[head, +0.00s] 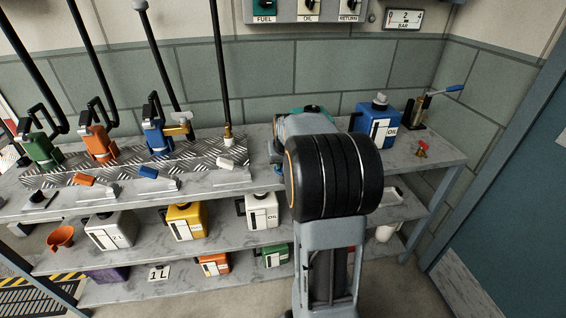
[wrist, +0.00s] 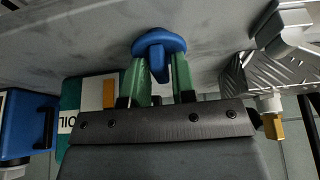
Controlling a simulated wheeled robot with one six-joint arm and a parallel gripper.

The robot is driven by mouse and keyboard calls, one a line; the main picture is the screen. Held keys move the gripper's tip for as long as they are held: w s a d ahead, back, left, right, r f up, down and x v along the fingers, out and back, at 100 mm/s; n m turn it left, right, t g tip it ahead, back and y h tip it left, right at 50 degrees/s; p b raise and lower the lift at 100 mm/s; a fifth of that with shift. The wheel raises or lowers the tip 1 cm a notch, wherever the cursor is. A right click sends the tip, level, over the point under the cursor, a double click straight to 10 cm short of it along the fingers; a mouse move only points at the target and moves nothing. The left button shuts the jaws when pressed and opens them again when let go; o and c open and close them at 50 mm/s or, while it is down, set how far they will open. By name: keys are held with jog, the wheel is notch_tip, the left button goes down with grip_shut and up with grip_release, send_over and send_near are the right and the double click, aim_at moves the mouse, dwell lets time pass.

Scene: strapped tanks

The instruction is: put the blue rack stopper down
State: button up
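The blue rack stopper (wrist: 158,45), with a rounded wide head and a narrower stem, is between the green fingertips of my gripper (wrist: 158,68) in the wrist view. The fingers are shut on its stem, and the head sticks out past the tips. The grey shelf top (wrist: 80,30) shows beyond it; I cannot tell whether the stopper touches it.
A blue oil can (head: 376,122) stands right of my arm, and a teal can (wrist: 85,105) is close beside the gripper.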

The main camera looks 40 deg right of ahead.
jog(key=shift+o, duration=1.3)
jog(key=shift+r, duration=0.5)
jog(key=p+v, duration=0.2)
jog(key=v, duration=0.9)
jog(key=s+a+f+n, duration=0.1)
jog(key=s+a+f, duration=0.2)
jog(key=a, duration=0.4)
jog(key=s+a+f+n+y, duration=0.1)
jog(key=s+a+f+n, duration=0.1)
jog(key=s+a, duration=0.4)
jog(key=s+a+f+n+g+y, duration=0.1)
jog(key=s+a+f, duration=0.3)
jog(key=a, duration=0.4)
jog(key=shift+n, duration=0.5)
jog(key=shift+s, duration=0.15)
jog(key=s+a+r+n+g+y+p, duration=0.1)
jog(key=s+a+r+y+p, duration=0.1)
jog(key=a+r+p, duration=0.5)
jog(key=w+d+r+t+h+p, duration=0.1)
jog(key=d+r+h+p, duration=0.1)
jog(key=d+r+p, duration=0.4)
notch_tip(320, 180, up, 4)
jog(key=p, duration=0.3)
jog(key=shift+w+d+m, duration=0.25)
jog(key=shift+w+m, duration=0.05)
